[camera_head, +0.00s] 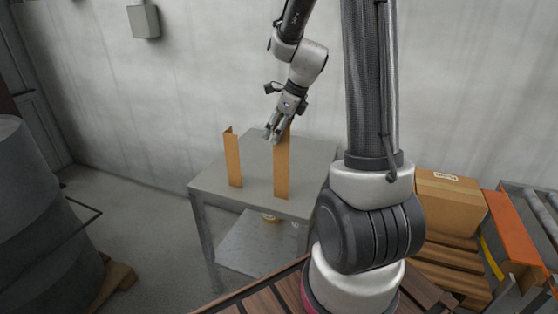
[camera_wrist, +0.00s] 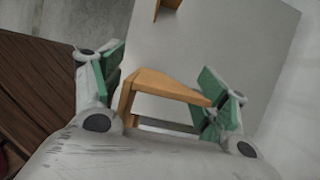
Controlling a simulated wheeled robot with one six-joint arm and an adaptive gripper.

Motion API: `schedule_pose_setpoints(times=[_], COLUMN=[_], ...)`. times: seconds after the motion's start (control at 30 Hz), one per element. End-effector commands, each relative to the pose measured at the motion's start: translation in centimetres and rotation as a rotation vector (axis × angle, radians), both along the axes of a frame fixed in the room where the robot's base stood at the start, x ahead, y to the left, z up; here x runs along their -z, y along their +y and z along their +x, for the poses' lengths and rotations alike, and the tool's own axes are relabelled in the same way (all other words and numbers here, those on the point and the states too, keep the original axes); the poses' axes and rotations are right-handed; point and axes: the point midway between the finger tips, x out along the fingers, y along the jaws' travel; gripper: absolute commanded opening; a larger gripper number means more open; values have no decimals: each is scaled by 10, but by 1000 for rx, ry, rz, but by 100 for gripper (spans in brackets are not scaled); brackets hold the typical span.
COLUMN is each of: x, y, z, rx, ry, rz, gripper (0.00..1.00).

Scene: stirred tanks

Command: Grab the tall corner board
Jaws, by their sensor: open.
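The tall corner board (camera_head: 282,172) is a brown angled piece standing upright on the grey table. A shorter brown corner board (camera_head: 233,160) stands to its left. My gripper (camera_head: 272,134) is at the top of the tall board, pointing down. In the wrist view, the board's L-shaped top (camera_wrist: 165,86) lies between the open green-padded fingers of my gripper (camera_wrist: 160,90). Its right end is close to the right finger; I cannot tell whether they touch. The shorter board also shows at the top of the wrist view (camera_wrist: 156,8).
A carton (camera_head: 449,203) on a pallet and a roller conveyor (camera_head: 540,220) stand at the right. A large grey drum (camera_head: 30,215) is at the left. A plain wall is behind.

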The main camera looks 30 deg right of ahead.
Motion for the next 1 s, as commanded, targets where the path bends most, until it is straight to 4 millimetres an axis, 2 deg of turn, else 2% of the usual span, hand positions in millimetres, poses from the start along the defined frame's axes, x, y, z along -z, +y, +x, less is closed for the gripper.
schedule_pose_setpoints(times=[0.13,0.4,0.43,0.73,0.87,1.0], x=[0,-1,-1,-6,-27,-58], y=[0,0,0,0,0,-1], z=[0,0,0,0,1,1], rx=[-1,-1,-1,-1,-2,-1], ry=[0,0,0,-2,-6,-6], rz=[0,0,0,-1,-2,-3], gripper=[72,23,21,21,21,21])
